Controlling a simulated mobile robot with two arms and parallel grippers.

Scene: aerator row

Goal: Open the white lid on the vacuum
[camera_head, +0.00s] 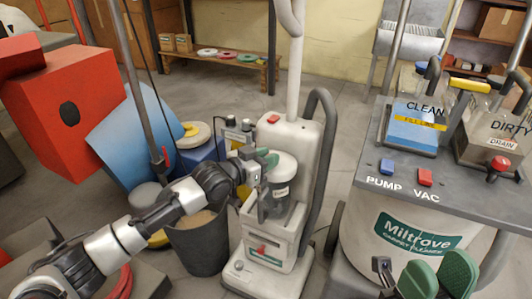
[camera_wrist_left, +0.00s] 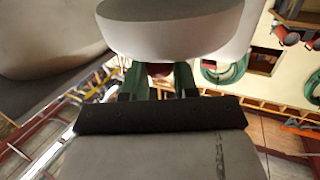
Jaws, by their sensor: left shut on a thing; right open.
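The upright vacuum (camera_head: 272,240) is off-white and stands on the floor in the middle of the head view. Its white lid (camera_head: 285,166) sits on top of the clear, greyish canister (camera_head: 278,205) at its front. My left gripper (camera_head: 262,164) comes in from the left and is shut at the lid's left edge. In the left wrist view the rounded white lid (camera_wrist_left: 170,30) lies just beyond the green fingertips (camera_wrist_left: 158,80); the exact contact is partly hidden. My right gripper (camera_head: 438,277) is open and empty at the bottom right, its green fingers apart.
A Miltrove carpet cleaner (camera_head: 410,235) with clean and dirty tanks stands close on the right. A grey bin (camera_head: 198,245) stands just left of the vacuum. A red box-shaped thing (camera_head: 65,110) and blue panel (camera_head: 128,135) are at left. Open floor lies behind.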

